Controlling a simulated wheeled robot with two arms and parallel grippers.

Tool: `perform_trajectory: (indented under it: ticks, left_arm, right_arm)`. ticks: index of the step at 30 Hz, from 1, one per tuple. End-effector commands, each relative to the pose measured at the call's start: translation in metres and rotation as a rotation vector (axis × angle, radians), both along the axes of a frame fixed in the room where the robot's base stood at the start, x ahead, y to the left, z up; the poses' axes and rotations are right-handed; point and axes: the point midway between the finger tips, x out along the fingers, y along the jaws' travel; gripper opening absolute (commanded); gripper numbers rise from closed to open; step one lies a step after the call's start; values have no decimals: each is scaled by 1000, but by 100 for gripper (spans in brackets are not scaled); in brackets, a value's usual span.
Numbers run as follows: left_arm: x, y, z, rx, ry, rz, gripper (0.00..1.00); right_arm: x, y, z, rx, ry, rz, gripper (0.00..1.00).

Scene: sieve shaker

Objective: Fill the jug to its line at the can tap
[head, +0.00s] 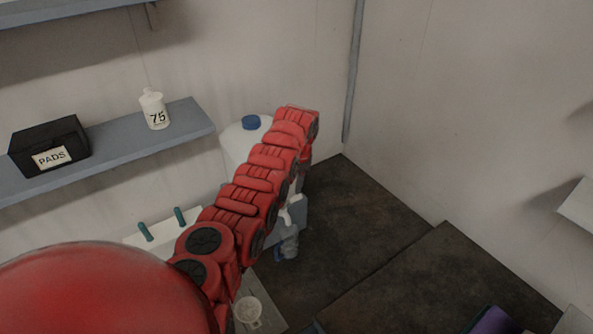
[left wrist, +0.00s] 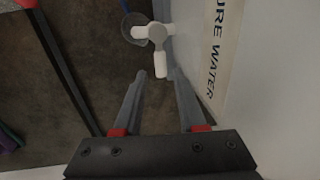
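The white water can (head: 236,140) with a blue cap stands against the wall, partly behind my red left arm. Its "PURE WATER" label (left wrist: 222,45) runs along the right in the left wrist view. The white tap (left wrist: 157,34) is there at top centre, with a lever pointing toward my gripper. The clear jug (left wrist: 134,28) sits beside and below the tap; it also shows in the head view (head: 289,245). Its line and water level cannot be made out. My left gripper (left wrist: 161,75) is open, its fingertips either side of the lever's end. My right gripper is out of view.
A grey wall shelf (head: 110,152) holds a black "PADS" box (head: 50,145) and a white "75" bottle (head: 154,109). Dark floor (head: 350,220) lies open to the right of the can.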

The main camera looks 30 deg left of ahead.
Motion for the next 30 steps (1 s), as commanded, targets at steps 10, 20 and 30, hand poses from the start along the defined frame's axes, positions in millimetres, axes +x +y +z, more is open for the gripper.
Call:
perform_trajectory:
  ticks: [10, 20, 30]
  left_arm:
    - [5, 8, -65, 3, -4, -1, 40]
    - [5, 10, -71, 1, -4, 0, 40]
    - [5, 10, -70, 1, -4, 0, 9]
  right_arm:
    - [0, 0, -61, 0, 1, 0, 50]
    - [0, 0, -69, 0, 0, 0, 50]
    - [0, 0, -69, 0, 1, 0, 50]
